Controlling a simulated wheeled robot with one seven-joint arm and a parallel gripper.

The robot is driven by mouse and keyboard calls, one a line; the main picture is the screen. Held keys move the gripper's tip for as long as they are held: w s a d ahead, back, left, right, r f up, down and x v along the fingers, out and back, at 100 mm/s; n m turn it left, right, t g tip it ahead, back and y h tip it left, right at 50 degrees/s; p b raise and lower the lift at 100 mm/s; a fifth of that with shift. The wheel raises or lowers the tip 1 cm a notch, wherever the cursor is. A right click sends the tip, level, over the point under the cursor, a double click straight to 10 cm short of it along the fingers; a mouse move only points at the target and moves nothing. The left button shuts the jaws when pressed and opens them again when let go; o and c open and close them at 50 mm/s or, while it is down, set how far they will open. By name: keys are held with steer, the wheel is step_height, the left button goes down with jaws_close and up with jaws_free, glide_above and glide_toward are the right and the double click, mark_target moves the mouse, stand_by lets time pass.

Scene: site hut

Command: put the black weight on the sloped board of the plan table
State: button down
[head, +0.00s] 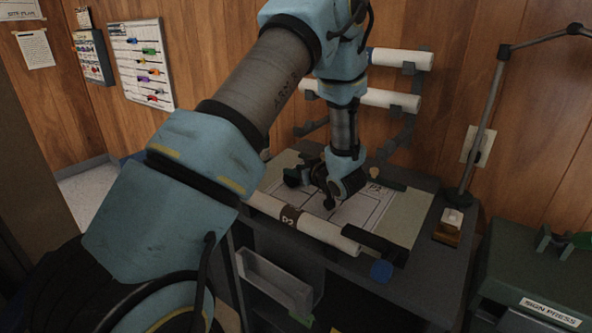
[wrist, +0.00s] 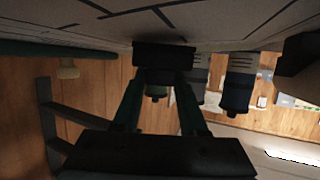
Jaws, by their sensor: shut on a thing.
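The plan table's sloped board (head: 407,215) carries a pale drawing sheet with dark lines (head: 362,210). My gripper (head: 332,198) points down over the middle of the sheet. In the wrist view my gripper (wrist: 160,78) is shut on a black block, the black weight (wrist: 165,52). The weight is right at the board's surface (wrist: 225,18), which fills the top of that view. I cannot tell whether it touches. In the head view my gripper mostly hides the weight.
A white roll (head: 310,225) lies along the board's front edge, with a black bar (head: 375,243) at its right end. A dark green bar (head: 388,183) lies at the back. A lamp post (head: 480,130) stands right. Rolled plans (head: 375,97) hang on the wall behind.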

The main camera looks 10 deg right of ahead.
steer(key=shift+f, duration=0.3)
steer(key=shift+c, duration=2.2)
jaws_free()
